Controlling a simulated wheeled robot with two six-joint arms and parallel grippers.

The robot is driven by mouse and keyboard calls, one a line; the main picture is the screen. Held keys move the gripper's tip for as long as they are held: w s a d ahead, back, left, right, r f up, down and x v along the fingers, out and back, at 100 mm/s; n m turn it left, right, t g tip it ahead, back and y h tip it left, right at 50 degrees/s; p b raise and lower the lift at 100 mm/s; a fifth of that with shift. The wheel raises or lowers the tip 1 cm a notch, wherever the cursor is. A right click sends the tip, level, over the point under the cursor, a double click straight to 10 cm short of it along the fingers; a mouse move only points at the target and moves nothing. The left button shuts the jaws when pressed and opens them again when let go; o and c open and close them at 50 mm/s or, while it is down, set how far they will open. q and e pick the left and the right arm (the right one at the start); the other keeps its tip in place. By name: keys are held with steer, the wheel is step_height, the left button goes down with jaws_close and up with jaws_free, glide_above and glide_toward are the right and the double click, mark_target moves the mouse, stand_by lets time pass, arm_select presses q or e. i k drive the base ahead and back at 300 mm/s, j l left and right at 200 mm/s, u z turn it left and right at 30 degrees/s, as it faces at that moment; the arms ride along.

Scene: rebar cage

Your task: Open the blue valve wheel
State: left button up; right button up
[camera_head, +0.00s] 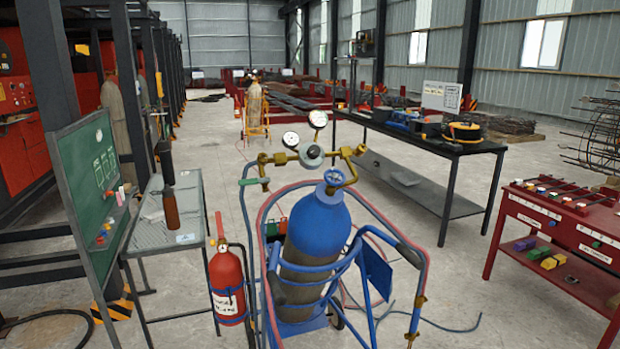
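The blue valve wheel (334,177) is small and sits on top of the blue gas cylinder (318,230), just in front of the brass regulator assembly (312,156). Two round white gauges (317,118) stand above the regulator. The cylinder leans slightly in a blue wheeled cart (298,327) with its hoses around it. How far the valve is turned cannot be told. Neither of my grippers is in view, and nothing touches the wheel apart from the valve it sits on.
A red fire extinguisher (227,285) stands beside the cart at left. A green board (92,184) and a grey metal table (165,222) are further left. A red workbench (560,225) is at right. Hoses trail over the floor right of the cart.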

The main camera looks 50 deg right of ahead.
mark_target(335, 177)
steer(key=z, duration=1.45)
